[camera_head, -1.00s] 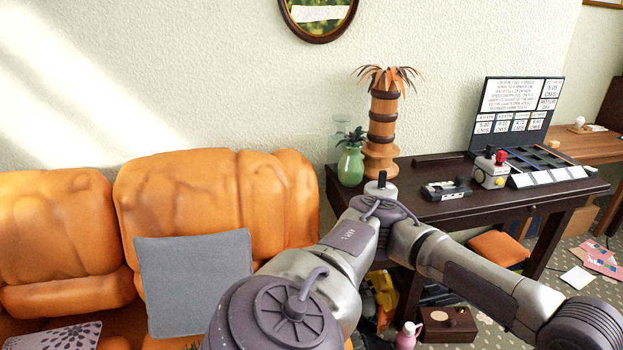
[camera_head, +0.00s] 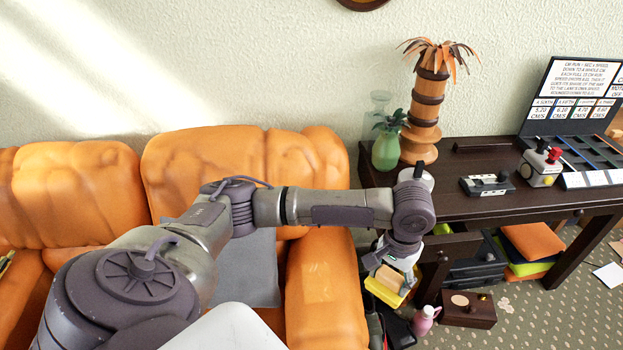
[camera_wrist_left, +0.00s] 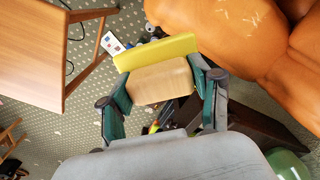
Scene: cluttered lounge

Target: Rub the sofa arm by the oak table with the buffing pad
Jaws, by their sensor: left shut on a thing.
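The buffing pad, a pale wooden block with a yellow face (camera_head: 383,292), is held by my left gripper (camera_head: 393,276). In the left wrist view the block (camera_wrist_left: 163,82) sits between both fingers (camera_wrist_left: 160,90), its yellow side outward. The orange sofa arm (camera_head: 325,285) is just left of the pad in the head view; it also shows in the left wrist view (camera_wrist_left: 215,30). The pad appears apart from it. The dark wooden table (camera_head: 455,205) stands right of the sofa. My right gripper is not in view.
A green vase (camera_head: 386,150), a palm-like ornament (camera_head: 422,115) and small devices stand on the dark table. A pink bottle (camera_head: 425,319) and a wooden box (camera_head: 468,310) are below on the floor.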

